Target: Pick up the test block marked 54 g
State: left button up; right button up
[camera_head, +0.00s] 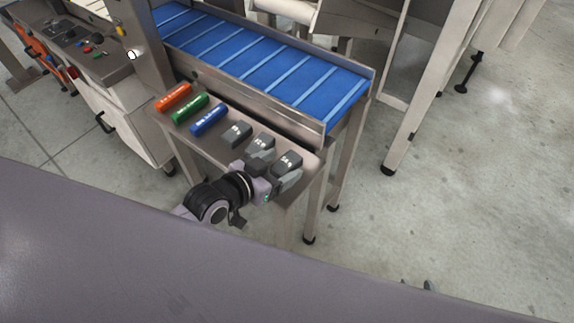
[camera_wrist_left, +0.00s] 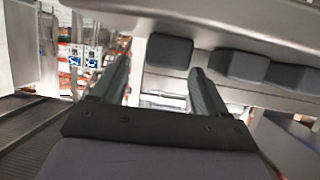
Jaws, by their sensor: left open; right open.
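Three dark grey test blocks stand in a row on a steel shelf. The rightmost block (camera_head: 288,160) has a white mark that looks like 54 g. My left gripper (camera_head: 277,183) is open right beside this block, on its near side. In the left wrist view, a block (camera_wrist_left: 169,50), apparently the same one, shows beyond and between the open fingers (camera_wrist_left: 160,68); contact cannot be told. The middle block (camera_head: 262,142) and the left block (camera_head: 236,133) stand alongside. Only small tips of my right gripper (camera_head: 419,285) show at the bottom, empty.
Orange (camera_head: 174,97), green (camera_head: 190,107) and blue (camera_head: 209,120) cylinders lie left of the blocks on the shelf (camera_head: 215,147). A blue conveyor (camera_head: 262,66) runs behind, with a raised steel edge. Open floor lies to the right.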

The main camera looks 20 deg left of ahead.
aim_at(285, 163)
pick_arm(q)
jog(key=x, duration=0.4)
jog(key=shift+a+f+b, duration=0.25)
jog(key=shift+b, duration=0.05)
jog(key=c, duration=1.1)
jog(key=shift+o, duration=0.2)
